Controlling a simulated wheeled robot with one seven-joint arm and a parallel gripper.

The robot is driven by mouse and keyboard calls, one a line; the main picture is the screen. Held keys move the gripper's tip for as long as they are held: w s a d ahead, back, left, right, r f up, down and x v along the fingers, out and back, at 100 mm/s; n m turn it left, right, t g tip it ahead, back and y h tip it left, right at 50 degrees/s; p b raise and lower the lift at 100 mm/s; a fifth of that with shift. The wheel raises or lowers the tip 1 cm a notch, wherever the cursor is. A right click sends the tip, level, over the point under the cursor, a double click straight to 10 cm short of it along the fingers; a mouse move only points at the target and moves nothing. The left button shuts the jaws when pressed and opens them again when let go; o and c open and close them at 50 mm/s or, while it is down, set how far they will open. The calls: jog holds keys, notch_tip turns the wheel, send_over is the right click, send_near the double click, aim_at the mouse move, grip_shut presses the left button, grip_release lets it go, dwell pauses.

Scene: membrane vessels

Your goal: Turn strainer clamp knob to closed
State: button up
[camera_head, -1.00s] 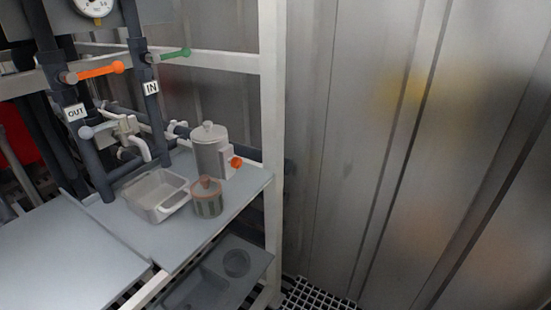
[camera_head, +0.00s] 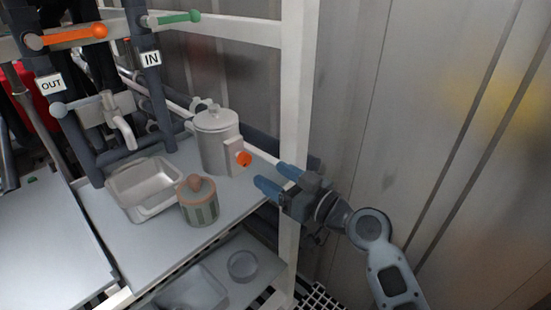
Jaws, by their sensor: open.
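The strainer is a light grey lidded cylinder (camera_head: 216,143) standing upright at the back right of the grey shelf. Its orange clamp knob (camera_head: 243,159) sits on a block on its right side. My gripper (camera_head: 278,179) comes in from the right, in front of the white post. Its two blue fingers point left toward the knob, and they are apart and empty. A short gap shows between the fingertips and the knob; nothing is touched. The knob's exact turn angle is too small to tell.
A white post (camera_head: 294,110) rises behind my gripper. Pipes carry an orange handle (camera_head: 75,37) and a green handle (camera_head: 178,18). A metal wall (camera_head: 420,110) fills the right.

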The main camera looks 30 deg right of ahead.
aim_at(248, 160)
jog(key=p+x, duration=0.1)
jog(key=x, duration=0.6)
jog(key=shift+w, duration=0.35)
jog(key=shift+a, duration=0.1)
jog(key=c, duration=1)
